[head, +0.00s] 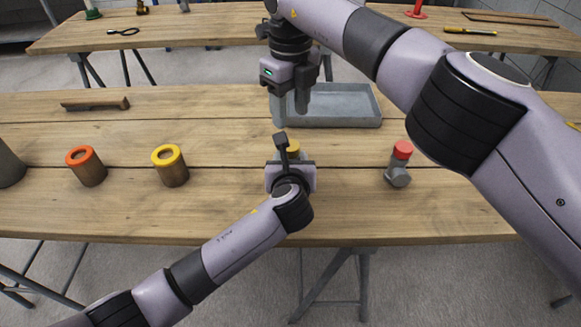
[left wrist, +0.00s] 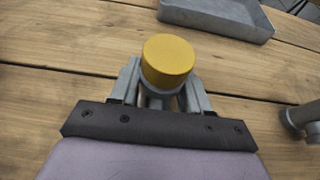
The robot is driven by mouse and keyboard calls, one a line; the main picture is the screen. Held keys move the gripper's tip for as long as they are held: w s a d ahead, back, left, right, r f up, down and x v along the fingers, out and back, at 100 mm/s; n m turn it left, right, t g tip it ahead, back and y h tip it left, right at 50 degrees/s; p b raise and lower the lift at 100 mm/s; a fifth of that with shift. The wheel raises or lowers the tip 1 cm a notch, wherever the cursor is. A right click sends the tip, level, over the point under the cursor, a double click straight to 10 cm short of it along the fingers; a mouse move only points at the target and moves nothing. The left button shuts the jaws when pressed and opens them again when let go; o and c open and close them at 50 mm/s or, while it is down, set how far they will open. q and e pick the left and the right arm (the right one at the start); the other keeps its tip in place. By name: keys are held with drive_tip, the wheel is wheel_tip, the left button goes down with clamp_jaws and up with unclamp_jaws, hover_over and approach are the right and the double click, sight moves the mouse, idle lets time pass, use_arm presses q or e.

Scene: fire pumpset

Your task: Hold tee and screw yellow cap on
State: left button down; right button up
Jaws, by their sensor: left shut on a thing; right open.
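The yellow cap (left wrist: 168,61) sits on top of the grey tee (left wrist: 160,101), which is mostly hidden behind my left gripper's fingers. In the head view the yellow cap (head: 293,147) shows just behind my left gripper (head: 290,160). My left gripper is shut on the tee on the table; its fingers also show in the left wrist view (left wrist: 163,88). My right gripper (head: 289,108) is open and empty, above and behind the cap, pointing down and apart from it. I cannot tell how tightly the cap sits.
A grey tray (head: 345,120) lies behind the tee. A second grey fitting with a red cap (head: 402,150) stands at right. Orange-rimmed (head: 86,166) and yellow-rimmed (head: 170,166) cups stand at left. A wooden-handled tool (head: 96,104) lies far left. The table front is clear.

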sight(290, 140)
idle(0.4)
drive_tip(key=shift+f, duration=4)
drive_tip(key=shift+c, duration=0.3)
drive_tip(key=c, duration=0.8)
drive_tip(key=o, duration=1.2)
drive_tip(key=shift+o, duration=0.2)
wheel_tip(290, 140, up, 12)
drive_tip(key=shift+r, duration=0.1)
use_arm(q)
drive_tip(key=shift+c, duration=2.3)
unclamp_jaws()
